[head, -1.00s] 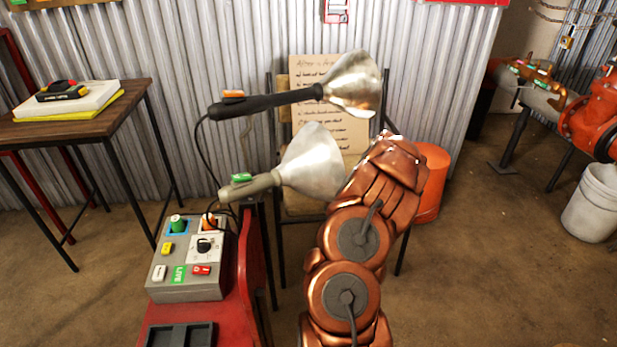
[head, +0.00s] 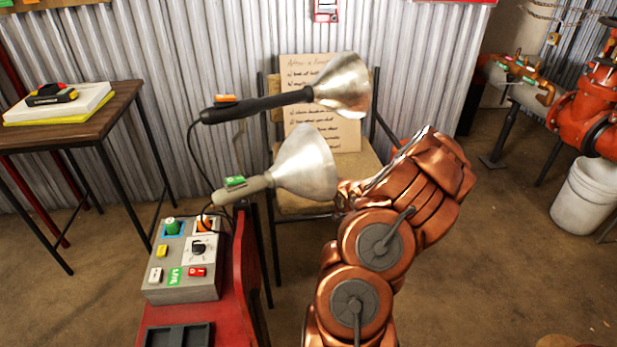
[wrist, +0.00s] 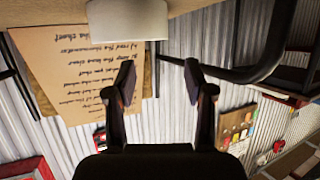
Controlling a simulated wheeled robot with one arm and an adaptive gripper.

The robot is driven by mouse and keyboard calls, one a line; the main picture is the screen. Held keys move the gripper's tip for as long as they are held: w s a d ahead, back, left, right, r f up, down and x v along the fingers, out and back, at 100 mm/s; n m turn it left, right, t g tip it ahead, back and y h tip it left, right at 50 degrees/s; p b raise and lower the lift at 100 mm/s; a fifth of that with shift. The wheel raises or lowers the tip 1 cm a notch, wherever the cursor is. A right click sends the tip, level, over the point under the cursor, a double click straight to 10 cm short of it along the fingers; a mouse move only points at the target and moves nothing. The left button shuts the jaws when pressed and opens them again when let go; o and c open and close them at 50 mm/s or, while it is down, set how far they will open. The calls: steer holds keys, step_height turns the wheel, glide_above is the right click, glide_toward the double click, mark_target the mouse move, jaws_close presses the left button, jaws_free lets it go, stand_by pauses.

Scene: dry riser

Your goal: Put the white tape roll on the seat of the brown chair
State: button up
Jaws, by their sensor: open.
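The white tape roll (wrist: 127,20) shows at the top of the wrist view, which is upside down. It appears to rest on the tan seat (wrist: 45,18) of the brown chair. My gripper (wrist: 160,72) is open and empty, with its fingertips apart from the roll and a clear gap between them. In the head view the chair's seat (head: 362,165) is partly hidden behind the lamps and my arm. The roll and my fingertips cannot be made out there.
A handwritten board (head: 345,125) leans at the chair's back. Two metal lamps (head: 305,165) (head: 342,88) stand in front of the chair. A control box (head: 183,285) sits on a red stand at lower left. A wooden table (head: 110,105) is at left, and a white bucket (head: 585,198) at right.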

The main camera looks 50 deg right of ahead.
steer(key=shift+v, duration=1.3)
steer(key=shift+r, duration=0.1)
